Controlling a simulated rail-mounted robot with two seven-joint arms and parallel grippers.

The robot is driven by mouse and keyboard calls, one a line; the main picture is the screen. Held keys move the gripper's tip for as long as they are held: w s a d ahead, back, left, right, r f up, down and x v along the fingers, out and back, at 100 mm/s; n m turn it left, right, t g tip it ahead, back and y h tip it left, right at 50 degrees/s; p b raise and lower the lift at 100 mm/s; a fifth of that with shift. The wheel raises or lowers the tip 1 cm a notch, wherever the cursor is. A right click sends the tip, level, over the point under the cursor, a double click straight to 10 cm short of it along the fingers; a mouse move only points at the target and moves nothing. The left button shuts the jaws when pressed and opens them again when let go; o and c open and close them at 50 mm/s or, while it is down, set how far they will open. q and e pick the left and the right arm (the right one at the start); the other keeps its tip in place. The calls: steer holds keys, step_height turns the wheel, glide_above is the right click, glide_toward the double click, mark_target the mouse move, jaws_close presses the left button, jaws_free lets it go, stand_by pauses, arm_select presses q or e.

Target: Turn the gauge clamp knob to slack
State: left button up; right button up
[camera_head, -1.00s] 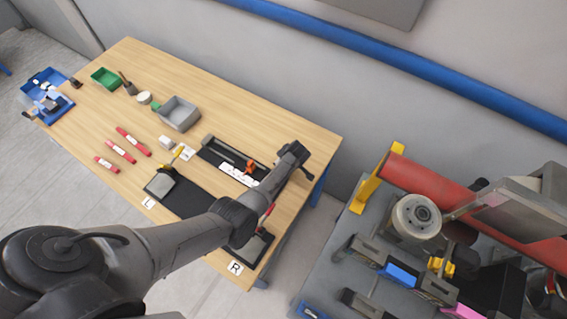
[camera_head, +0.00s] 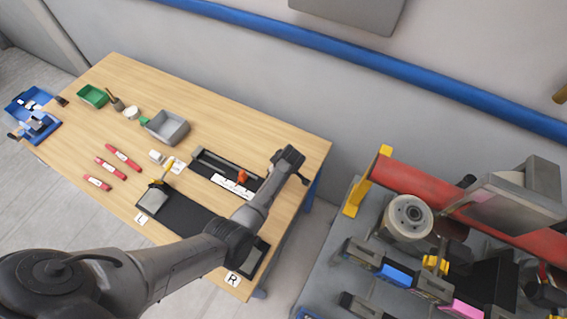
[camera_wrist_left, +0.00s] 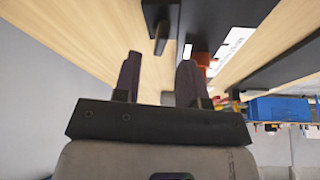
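The gauge on the table is a dark base (camera_head: 216,167) with a grey rail, white labels and an orange clamp knob (camera_head: 242,176). The knob also shows in the left wrist view (camera_wrist_left: 203,60), just past the right fingertip and partly hidden by it. My left gripper (camera_wrist_left: 158,72) is open, with a gap between its two fingers and nothing held. In the head view my left gripper (camera_head: 288,160) is at the gauge's right end, apart from the knob. The knob's setting is too small to read. My right gripper is not in view.
A dark mat (camera_head: 186,214) with metal blocks lies in front, partly hidden by my left arm. Red marked pieces (camera_head: 124,158), a grey bin (camera_head: 167,126) and a green bin (camera_head: 93,96) are farther left. A machine with a red roller (camera_head: 423,187) stands at right.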

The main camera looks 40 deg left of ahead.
arm_select(q)
steer(key=v, duration=1)
stand_by(0.4)
